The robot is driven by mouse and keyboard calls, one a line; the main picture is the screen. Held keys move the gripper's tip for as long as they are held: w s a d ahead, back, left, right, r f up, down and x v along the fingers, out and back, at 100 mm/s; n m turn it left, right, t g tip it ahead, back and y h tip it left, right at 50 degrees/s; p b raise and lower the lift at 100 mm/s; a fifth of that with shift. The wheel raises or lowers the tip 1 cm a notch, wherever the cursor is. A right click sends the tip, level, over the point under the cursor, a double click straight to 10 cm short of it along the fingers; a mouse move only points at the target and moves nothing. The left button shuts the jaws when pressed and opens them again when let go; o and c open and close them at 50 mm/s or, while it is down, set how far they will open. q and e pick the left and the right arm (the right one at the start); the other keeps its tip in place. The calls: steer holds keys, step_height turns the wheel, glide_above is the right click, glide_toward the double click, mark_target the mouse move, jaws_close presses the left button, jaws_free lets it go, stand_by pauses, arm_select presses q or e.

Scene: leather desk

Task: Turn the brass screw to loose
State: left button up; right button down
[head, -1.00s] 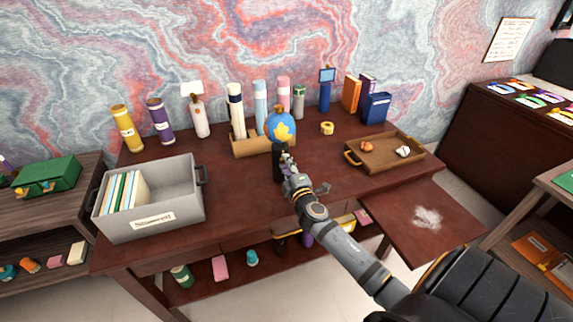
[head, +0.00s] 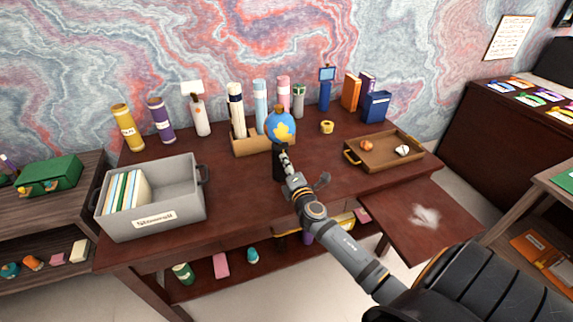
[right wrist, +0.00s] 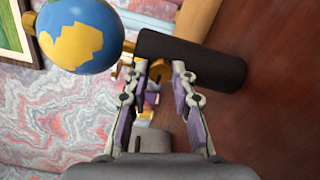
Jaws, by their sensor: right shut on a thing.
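A blue globe with yellow land (head: 280,128) sits on top of a black cylindrical stand (head: 279,165) near the middle of the desk. The globe (right wrist: 80,36) and the stand (right wrist: 190,60) also show in the right wrist view, turned on their side. The brass screw (right wrist: 158,72) is on the side of the stand, between my right fingertips and partly hidden by them. My right gripper (head: 285,160) faces the front of the stand and is shut on the screw; its fingers (right wrist: 160,80) stand on both sides of it. My left gripper is not in view.
A grey file box (head: 152,200) stands at the left. A wooden tray (head: 368,165) with small items lies at the right, near a yellow tape roll (head: 327,127). Bottles, tubes and books line the back. Bare desk lies between file box and stand.

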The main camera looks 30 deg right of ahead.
steer(key=c, duration=1.1)
jaws_free()
steer(key=v, duration=1.2)
